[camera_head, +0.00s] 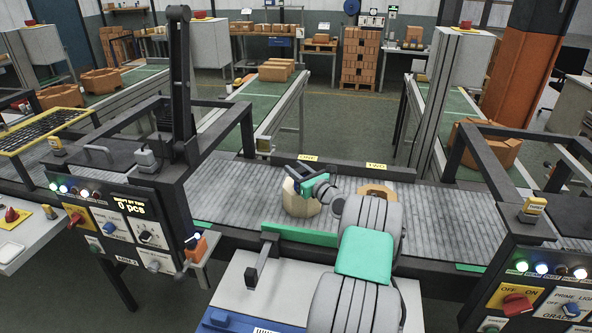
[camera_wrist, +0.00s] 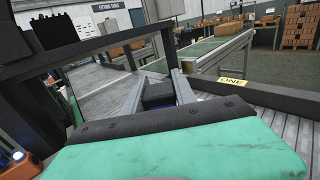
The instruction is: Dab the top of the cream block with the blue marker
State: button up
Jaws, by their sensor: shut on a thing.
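The cream block (camera_head: 298,206) stands on the grey roller conveyor, near the ONE label. My gripper (camera_head: 291,176) is over its top in the head view and hides part of it. My gripper (camera_wrist: 158,80) is shut on a dark, blunt thing (camera_wrist: 158,93) between its two grey fingers, which I take for the blue marker. Its tip is hidden, so I cannot tell whether it touches the block. The block does not show clearly in the wrist view.
A tan block (camera_head: 377,189) with a dark middle sits right of the cream block, partly behind my arm. A dark rail with yellow ONE (camera_head: 308,158) and TWO (camera_head: 376,166) labels runs behind. Control panels (camera_head: 125,225) flank the conveyor. A blue tray (camera_head: 222,319) lies in front.

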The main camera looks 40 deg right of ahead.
jog(key=shift+f, duration=0.1)
dwell(0.4)
notch_tip(320, 180, up, 7)
jog(key=p, duration=0.5)
dwell(0.5)
